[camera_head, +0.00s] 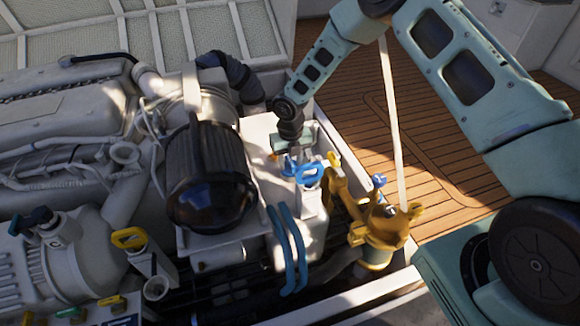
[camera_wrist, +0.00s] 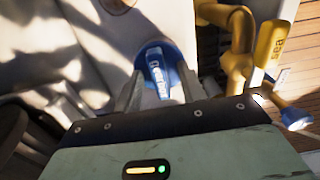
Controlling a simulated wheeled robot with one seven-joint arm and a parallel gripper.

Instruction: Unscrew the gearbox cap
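The blue gearbox cap (camera_head: 306,172) sits on the white gearbox housing at the middle of the head view. In the wrist view its lettered blue top (camera_wrist: 158,72) lies between my two fingers. My gripper (camera_head: 291,158) points down at the cap from above, its fingers small and hard to make out in the head view. In the wrist view my gripper (camera_wrist: 160,82) has its fingers spread apart, one on each side of the cap. Whether they press on it or leave a small gap cannot be told. The cap's lower part is hidden.
A yellow strainer body with pipe (camera_head: 382,228) stands close on the right. Blue hoses (camera_head: 291,250) run below the cap. A black round filter (camera_head: 208,180) is on the left, with a yellow-handled cap (camera_head: 130,238) farther left. Wooden deck (camera_head: 440,165) lies behind.

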